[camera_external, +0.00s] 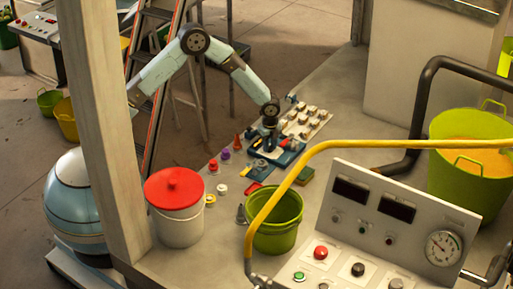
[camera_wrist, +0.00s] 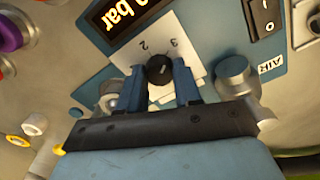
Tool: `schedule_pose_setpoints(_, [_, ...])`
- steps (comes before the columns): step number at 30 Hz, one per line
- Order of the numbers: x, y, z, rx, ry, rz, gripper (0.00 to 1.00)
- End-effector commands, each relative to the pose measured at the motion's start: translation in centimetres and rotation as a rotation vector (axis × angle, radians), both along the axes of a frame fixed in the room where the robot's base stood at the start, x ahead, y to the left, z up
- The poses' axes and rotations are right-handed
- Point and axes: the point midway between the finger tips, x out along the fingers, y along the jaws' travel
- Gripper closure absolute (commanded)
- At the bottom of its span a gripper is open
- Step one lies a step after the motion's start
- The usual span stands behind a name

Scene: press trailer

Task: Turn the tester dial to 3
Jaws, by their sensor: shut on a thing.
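The tester dial (camera_wrist: 158,66) is a small black knob on a white plate marked 2 and 3 in the wrist view. The 2 is at its upper left and the 3 at its upper right. My gripper (camera_wrist: 160,78) has its two blue fingers on either side of the knob and is shut on it. I cannot clearly read where the knob points. In the external view my gripper (camera_external: 268,128) reaches down over the blue tester (camera_external: 288,158) on the bench, and the arm's end hides the dial.
An orange-lit bar display (camera_wrist: 122,14), a black rocker switch (camera_wrist: 265,18) and a silver knob (camera_wrist: 236,74) by an AIR label surround the dial. A green bucket (camera_external: 277,225), a red-lidded white tub (camera_external: 175,215) and a yellow rail (camera_external: 400,144) stand nearer the camera.

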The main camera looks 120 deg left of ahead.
Motion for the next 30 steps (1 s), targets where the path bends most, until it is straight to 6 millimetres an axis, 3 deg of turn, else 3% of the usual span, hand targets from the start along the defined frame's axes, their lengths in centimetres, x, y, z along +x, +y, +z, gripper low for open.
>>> schedule_pose_setpoints(12, [0.04, 0.02, -0.01, 0.001, -0.001, -0.005, 0.97])
schedule_pose_setpoints(13, [0.03, 0.02, -0.01, 0.001, -0.001, -0.005, 0.64])
schedule_pose_setpoints(18, [0.02, 0.01, -0.01, 0.000, 0.000, -0.005, 0.47])
schedule_pose_setpoints(21, [0.01, 0.01, 0.00, 0.000, 0.000, -0.004, 0.41])
schedule_pose_setpoints(30, [0.02, 0.05, 0.48, 0.001, 0.000, -0.004, 0.41])
